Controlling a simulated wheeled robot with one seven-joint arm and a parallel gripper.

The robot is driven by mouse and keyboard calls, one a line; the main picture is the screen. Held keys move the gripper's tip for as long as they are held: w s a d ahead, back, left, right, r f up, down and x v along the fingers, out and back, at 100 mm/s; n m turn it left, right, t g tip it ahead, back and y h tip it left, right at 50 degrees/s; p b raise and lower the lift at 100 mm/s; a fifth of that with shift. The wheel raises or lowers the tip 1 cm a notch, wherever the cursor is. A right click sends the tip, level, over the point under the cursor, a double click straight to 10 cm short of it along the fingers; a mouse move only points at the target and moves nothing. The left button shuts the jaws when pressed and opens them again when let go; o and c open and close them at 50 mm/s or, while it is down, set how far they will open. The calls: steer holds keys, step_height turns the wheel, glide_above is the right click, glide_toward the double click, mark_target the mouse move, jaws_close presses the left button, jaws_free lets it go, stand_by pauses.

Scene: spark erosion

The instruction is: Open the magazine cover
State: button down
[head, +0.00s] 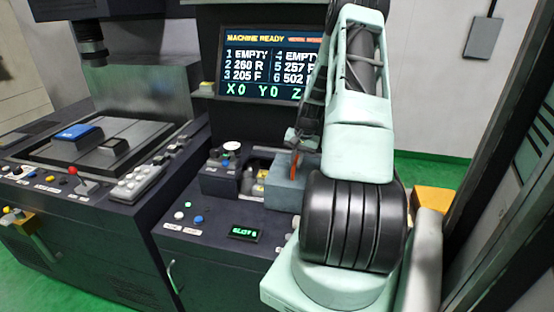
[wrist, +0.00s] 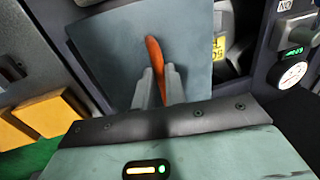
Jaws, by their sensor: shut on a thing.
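The magazine cover is a blue-grey panel (head: 285,193) with an orange handle (head: 295,163), on the dark console in the middle of the head view. In the wrist view the cover (wrist: 105,50) fills the upper middle, and its orange handle (wrist: 154,48) runs down between my fingers. My gripper (wrist: 160,82) is shut on the handle. In the head view my gripper (head: 300,140) is small and partly covered by my arm. A recess shows to the left of the cover in the head view; how far the cover is open is hard to tell.
A yellow label (wrist: 219,47) shows beside the cover. A round gauge (wrist: 292,74) sits near it. A screen (head: 270,65) reading MACHINE READY stands behind. A small SLOT display (head: 243,233) and buttons are in front. A yellow block (wrist: 45,113) is left in the wrist view.

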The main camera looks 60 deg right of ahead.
steer(key=s, duration=0.1)
steer(key=s+d, duration=0.1)
steer(key=s, duration=0.3)
steer(key=shift+s+d, duration=0.2)
steer(key=shift+d, duration=0.15)
steer(key=c, duration=1.5)
jaws_free()
steer(key=shift+o, duration=0.2)
steer(key=shift+r, duration=0.1)
steer(key=s+r+b, duration=0.3)
steer(key=r+b, duration=0.2)
steer(key=r, duration=1.2)
steer(key=shift+s+d, duration=0.15)
steer(key=shift+d, duration=0.3)
